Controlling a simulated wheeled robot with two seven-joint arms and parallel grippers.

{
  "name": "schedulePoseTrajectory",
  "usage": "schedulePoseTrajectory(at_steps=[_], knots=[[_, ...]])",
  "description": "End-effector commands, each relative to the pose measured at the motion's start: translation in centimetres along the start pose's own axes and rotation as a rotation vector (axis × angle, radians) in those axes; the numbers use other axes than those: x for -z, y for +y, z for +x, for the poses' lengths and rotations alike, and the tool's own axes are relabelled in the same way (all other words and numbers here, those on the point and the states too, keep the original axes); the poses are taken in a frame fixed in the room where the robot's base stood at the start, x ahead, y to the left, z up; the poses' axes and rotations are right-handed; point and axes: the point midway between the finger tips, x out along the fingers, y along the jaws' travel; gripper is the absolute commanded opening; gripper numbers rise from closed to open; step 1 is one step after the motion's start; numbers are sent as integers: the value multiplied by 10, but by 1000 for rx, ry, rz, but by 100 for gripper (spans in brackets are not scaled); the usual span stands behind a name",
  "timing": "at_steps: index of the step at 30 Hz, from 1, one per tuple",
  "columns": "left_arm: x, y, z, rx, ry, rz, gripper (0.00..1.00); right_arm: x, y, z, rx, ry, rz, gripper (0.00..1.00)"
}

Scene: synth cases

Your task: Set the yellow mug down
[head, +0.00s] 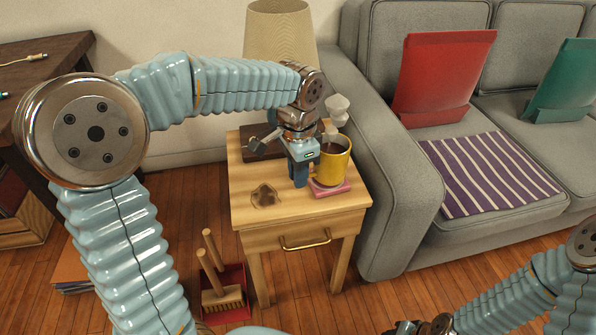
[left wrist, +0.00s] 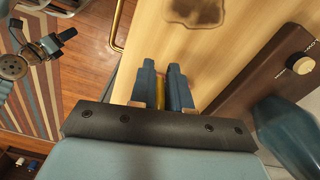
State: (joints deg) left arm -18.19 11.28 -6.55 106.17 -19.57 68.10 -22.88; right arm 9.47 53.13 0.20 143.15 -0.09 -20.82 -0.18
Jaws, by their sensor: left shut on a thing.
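The yellow mug (head: 334,165) is upright with dark liquid in it, over a pink coaster (head: 331,189) on the wooden side table (head: 245,213). I cannot tell whether its base touches the coaster. My left gripper (head: 299,178) points down at the mug's left side and is shut on it, seemingly at the handle. In the left wrist view a yellow strip of the mug (left wrist: 160,92) shows between the fingers; the rest of the mug is hidden there. My right gripper (head: 405,328) is at the bottom edge of the head view, partly cut off, far from the mug.
A brown stain (head: 264,195) marks the table's front left. A dark brown box with a knob (left wrist: 285,75) and a lamp (head: 280,38) stand at the back. The grey sofa (head: 385,200) is close on the right. A red dustpan (head: 232,312) and brush are on the floor.

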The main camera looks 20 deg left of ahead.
Motion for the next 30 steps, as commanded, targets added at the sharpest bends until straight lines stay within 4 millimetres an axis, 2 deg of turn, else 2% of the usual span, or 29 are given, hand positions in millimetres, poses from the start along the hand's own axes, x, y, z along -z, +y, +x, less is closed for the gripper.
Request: schedulePoseTrajectory(at_steps=[19, 20, 25, 30], knots=[[0, 0, 11, 1, 2, 0, 0, 0, 2, 7, 0, -1, 0, 43], [0, 0, 10, 1, 2, 0, 20, 0, 2, 7, 0, -1, 0, 43], [0, 0, 10, 1, 1, 0, 46, 0, 2, 6, 0, -1, 0, 43], [0, 0, 10, 0, 0, 0, 46, 0, 2, 6, 0, -1, 0, 43]])
